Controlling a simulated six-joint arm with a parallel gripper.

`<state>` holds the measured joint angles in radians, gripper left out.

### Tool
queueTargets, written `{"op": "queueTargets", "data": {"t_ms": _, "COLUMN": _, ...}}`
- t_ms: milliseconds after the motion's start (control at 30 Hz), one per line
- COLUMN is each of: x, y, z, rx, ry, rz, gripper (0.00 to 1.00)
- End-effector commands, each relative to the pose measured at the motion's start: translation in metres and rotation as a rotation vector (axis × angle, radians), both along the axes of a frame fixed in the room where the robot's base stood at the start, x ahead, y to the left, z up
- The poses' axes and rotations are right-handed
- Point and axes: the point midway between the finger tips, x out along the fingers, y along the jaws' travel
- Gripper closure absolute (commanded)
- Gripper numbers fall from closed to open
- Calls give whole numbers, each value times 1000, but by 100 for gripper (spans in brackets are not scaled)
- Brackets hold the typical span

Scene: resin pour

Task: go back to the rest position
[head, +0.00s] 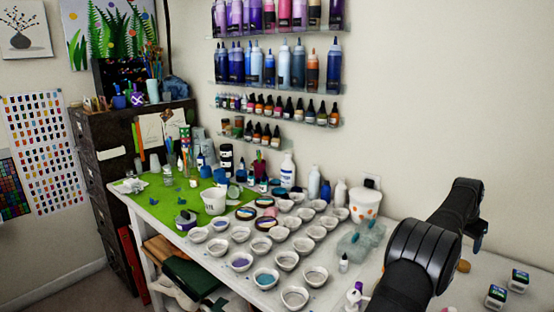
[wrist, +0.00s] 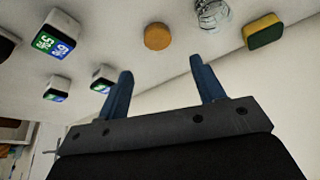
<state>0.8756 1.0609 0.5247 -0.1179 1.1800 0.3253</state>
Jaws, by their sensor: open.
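My gripper (wrist: 161,88) shows in the wrist view with its two blue fingers spread apart and nothing between them. The bare white tabletop and the wall lie beyond the fingertips. In the head view my black arm rises at the right over the white table (head: 440,292), and the gripper itself cannot be made out there.
Small white boxes with green and blue labels (head: 496,296) stand at the right; they also show in the wrist view (wrist: 62,32). The wrist view shows a round orange-brown piece (wrist: 157,37), a clear glass (wrist: 212,14) and a yellow-green sponge (wrist: 263,31). Several small bowls (head: 287,261) crowd the table's middle.

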Motion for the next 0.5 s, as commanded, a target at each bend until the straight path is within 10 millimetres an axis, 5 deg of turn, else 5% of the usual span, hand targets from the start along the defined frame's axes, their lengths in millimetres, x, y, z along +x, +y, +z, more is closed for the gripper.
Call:
{"op": "queueTargets", "data": {"t_ms": 167, "x": -32, "y": -8, "z": 20, "rx": 0, "ry": -1, "rz": -3, "gripper": 38}}
{"op": "queueTargets", "data": {"t_ms": 500, "x": -97, "y": -26, "z": 22, "rx": -1, "ry": 1, "rz": -67, "gripper": 38}}
